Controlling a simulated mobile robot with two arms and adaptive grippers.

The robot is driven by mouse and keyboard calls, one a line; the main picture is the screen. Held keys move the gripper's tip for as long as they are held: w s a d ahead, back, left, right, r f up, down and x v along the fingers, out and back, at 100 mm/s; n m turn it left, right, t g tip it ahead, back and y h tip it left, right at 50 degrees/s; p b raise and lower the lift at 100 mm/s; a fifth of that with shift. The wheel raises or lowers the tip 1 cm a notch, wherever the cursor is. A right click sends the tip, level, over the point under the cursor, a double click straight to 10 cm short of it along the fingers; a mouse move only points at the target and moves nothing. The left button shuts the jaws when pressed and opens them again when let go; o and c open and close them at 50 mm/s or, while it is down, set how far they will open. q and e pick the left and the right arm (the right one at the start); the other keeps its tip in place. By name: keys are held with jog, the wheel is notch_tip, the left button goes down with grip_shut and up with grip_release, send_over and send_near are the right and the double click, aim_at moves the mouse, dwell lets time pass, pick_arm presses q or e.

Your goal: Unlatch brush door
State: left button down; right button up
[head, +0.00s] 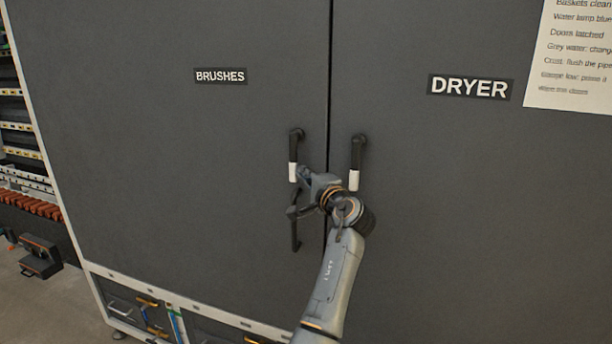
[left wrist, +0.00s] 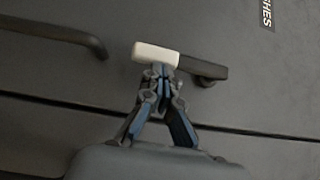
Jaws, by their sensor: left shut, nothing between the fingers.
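The brush door (head: 150,150) is a dark grey panel labelled BRUSHES, on the left side of the cabinet in the head view. Its latch is a black lever (head: 295,142) with a white tip (head: 293,172), hanging downward near the door seam. In the left wrist view the latch (left wrist: 208,72) runs across the picture, with its white end (left wrist: 156,53) above my fingers. My left gripper (head: 303,172) is shut and empty, its fingertips right at the white tip. They seem to touch it, but I cannot tell for sure. My right gripper is in neither view.
The dryer door (head: 480,200) on the right has a similar latch (head: 357,160) close to my left wrist. A black pull handle (head: 295,228) is below the brush latch, partly behind my gripper. A paper notice (head: 575,55) hangs at top right. Shelving (head: 18,125) stands at far left.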

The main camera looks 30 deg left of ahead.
pick_arm(q)
jog(key=shift+a+f+m+t+b, duration=0.1)
jog(key=shift+a+m+t+b, duration=0.15)
jog(key=shift+m+t+b, duration=0.1)
jog(key=a+m+t+b, duration=0.2)
jog(key=m+t+b, duration=0.1)
jog(key=m+b, duration=0.1)
jog(key=s+a+m+t+b, duration=0.1)
jog(key=a+m+t+b, duration=0.2)
jog(key=m+t+b, duration=0.1)
jog(key=s+a+r+m+t+b, duration=0.1)
jog(key=a+m+t+b, duration=0.2)
jog(key=m, duration=0.3)
jog(key=shift+a+b, duration=0.1)
jog(key=shift+b, duration=0.7)
jog(key=shift+r, duration=0.15)
